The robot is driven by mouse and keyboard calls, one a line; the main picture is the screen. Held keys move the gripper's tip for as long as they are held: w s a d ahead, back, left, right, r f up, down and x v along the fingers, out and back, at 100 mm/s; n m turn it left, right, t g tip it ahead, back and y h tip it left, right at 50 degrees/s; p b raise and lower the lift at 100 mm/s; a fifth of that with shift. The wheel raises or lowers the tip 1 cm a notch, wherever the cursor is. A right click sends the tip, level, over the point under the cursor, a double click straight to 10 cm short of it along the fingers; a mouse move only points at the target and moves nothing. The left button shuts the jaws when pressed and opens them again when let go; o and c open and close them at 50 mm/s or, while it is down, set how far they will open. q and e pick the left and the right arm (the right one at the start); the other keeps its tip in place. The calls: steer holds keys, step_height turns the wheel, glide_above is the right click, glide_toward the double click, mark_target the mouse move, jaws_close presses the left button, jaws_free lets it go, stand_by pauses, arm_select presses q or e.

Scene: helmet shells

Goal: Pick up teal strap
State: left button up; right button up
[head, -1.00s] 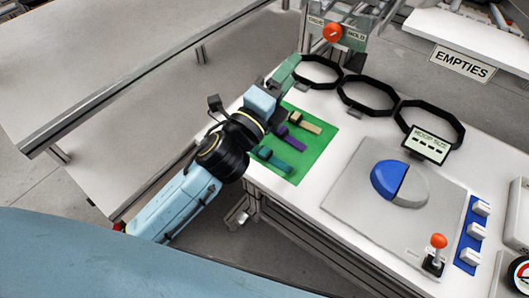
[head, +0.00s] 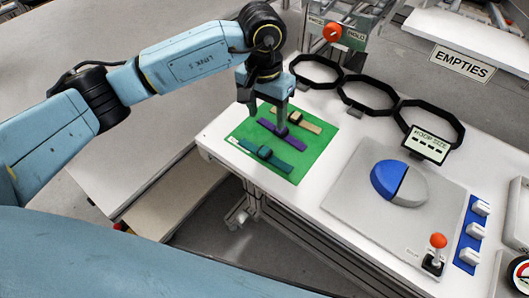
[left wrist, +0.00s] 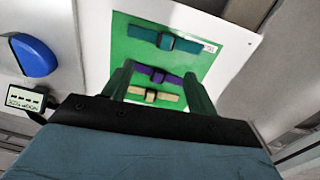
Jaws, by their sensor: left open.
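The teal strap (head: 265,157) lies flat on the green mat (head: 240,134), nearest its front edge, with a dark buckle block at its middle. In the left wrist view the teal strap (left wrist: 145,34) lies beyond my fingertips. My left gripper (head: 267,119) is open, empty and pointing down over the back part of the mat, apart from the teal strap. In the left wrist view its fingers (left wrist: 159,70) stand either side of the purple strap (left wrist: 176,80); their height above it is unclear. My right gripper is not in view.
The purple strap (head: 273,127) and a tan strap (head: 310,126) lie behind the teal one. Black octagonal rings (head: 365,110) stand along the table's back. A blue-and-grey dome (head: 410,188) sits on a grey plate to the right, with an orange-knobbed lever (head: 438,241).

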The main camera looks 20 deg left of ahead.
arm_select(q)
glide_above(264, 150)
steer(key=shift+y, duration=0.3)
steer(key=f, duration=0.7)
steer(key=shift+w+a+f, duration=0.1)
steer(key=shift+a+f, duration=0.1)
steer(key=shift+a, duration=0.05)
steer(key=shift+d+f, duration=0.15)
steer(key=shift+f, duration=1.3)
steer(key=shift+d+f, duration=0.15)
steer(key=shift+f, duration=1.3)
steer(key=c, duration=1.1)
steer(key=shift+o, duration=0.2)
steer(key=shift+r, duration=0.2)
